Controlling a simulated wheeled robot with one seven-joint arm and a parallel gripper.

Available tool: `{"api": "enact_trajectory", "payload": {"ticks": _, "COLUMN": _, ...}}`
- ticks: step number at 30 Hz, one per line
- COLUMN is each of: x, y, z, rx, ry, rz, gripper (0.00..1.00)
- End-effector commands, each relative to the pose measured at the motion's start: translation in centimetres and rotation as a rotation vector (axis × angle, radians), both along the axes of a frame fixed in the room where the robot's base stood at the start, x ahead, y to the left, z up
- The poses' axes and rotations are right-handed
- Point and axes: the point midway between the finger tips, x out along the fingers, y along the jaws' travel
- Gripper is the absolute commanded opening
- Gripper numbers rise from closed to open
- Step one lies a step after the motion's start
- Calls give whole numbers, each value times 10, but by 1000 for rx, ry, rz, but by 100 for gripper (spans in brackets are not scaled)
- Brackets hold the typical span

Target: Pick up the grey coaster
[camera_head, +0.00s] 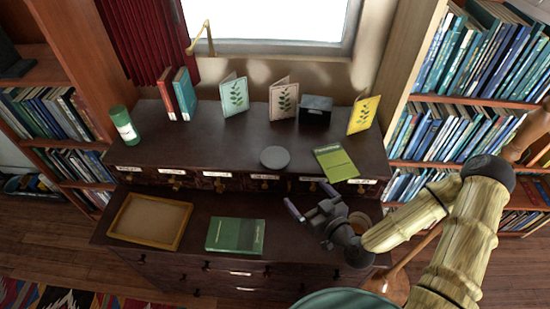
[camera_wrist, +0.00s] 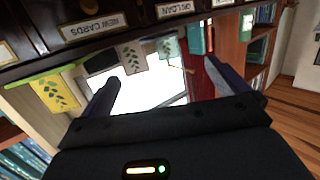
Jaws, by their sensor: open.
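The grey coaster (camera_head: 275,157) is a flat round disc lying on the upper top of the dark cabinet, near its front edge, in the head view. My gripper (camera_head: 312,200) is in front of the cabinet's drawer row, lower and to the right of the coaster, and apart from it. Its two fingers are spread and nothing is between them. In the wrist view my gripper (camera_wrist: 165,88) also shows open, facing the window and the cards. I cannot make out the coaster in the wrist view.
A green booklet (camera_head: 335,163) lies right of the coaster. Standing cards (camera_head: 234,95), a black box (camera_head: 315,110) and a yellow card (camera_head: 363,114) stand behind. A green can (camera_head: 124,125) is at left. Below are a wooden tray (camera_head: 113,217) and a green book (camera_head: 235,235).

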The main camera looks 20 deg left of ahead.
Motion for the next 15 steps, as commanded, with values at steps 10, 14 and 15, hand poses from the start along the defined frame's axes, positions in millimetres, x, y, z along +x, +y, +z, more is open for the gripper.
{"api": "enact_trajectory", "payload": {"ticks": 10, "x": 16, "y": 18, "z": -8, "rx": 0, "ry": -3, "rz": 1, "gripper": 100}}
{"api": "enact_trajectory", "payload": {"ticks": 14, "x": 21, "y": 20, "z": -10, "rx": -2, "ry": -4, "rz": 0, "gripper": 100}}
{"api": "enact_trajectory", "payload": {"ticks": 15, "x": 22, "y": 21, "z": -10, "rx": -1, "ry": -4, "rz": -1, "gripper": 100}}
